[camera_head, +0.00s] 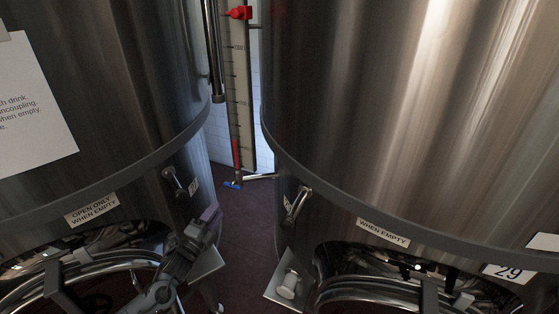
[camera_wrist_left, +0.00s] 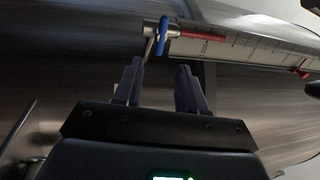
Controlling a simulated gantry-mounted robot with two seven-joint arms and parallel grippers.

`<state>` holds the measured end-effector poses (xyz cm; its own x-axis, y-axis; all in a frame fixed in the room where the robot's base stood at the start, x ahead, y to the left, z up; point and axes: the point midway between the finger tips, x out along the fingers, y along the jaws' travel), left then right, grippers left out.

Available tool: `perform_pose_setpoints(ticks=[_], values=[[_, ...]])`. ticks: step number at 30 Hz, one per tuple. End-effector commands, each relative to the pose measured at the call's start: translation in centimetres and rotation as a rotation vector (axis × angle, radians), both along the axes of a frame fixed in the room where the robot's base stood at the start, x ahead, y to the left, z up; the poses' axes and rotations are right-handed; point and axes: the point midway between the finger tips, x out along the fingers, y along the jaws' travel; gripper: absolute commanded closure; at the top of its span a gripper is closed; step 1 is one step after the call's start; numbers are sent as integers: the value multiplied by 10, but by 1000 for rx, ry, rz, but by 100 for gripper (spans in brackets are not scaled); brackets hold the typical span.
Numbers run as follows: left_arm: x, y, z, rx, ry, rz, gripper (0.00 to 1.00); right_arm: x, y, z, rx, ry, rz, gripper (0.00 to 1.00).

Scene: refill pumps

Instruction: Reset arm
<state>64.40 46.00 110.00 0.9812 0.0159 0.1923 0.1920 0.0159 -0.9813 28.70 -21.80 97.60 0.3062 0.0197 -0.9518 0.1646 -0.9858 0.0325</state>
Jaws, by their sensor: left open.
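My left gripper (camera_head: 209,216) comes up from the lower left in the head view, in front of the left steel tank (camera_head: 110,90). In the left wrist view its two dark fingers (camera_wrist_left: 163,85) are apart with nothing between them. Beyond the fingertips, the blue valve handle (camera_wrist_left: 162,32) and the scaled level gauge (camera_wrist_left: 240,48) show. In the head view the gauge (camera_head: 238,100) stands upright between the tanks, with the blue handle (camera_head: 233,184) at its foot. My right gripper is not in either view.
A second large steel tank (camera_head: 420,110) fills the right side. A narrow gap with dark red floor (camera_head: 240,235) lies between the tanks. Metal lever handles (camera_head: 297,203) stick out from the tank fronts. Round hatches (camera_head: 385,285) sit low on both tanks.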

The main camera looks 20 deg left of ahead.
Motion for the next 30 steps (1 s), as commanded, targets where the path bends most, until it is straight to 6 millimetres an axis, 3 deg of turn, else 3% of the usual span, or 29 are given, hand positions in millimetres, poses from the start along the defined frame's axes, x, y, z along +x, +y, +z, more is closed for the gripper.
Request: perform_pose_setpoints(ticks=[5,8,11,15,19,24,30], values=[[-7,-21,-22,-98,69,3,59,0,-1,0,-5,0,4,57],[-22,-50,-50,-240,172,18,59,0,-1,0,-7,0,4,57],[-50,-92,-87,-442,329,54,59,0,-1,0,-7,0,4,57],[-115,-154,-130,-749,587,155,59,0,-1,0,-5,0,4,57],[-187,-197,-147,-986,809,295,59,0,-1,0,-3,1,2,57],[-271,-227,-144,-1191,1018,496,59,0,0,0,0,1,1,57],[-357,-242,-123,-1339,1183,745,59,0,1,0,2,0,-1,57]])
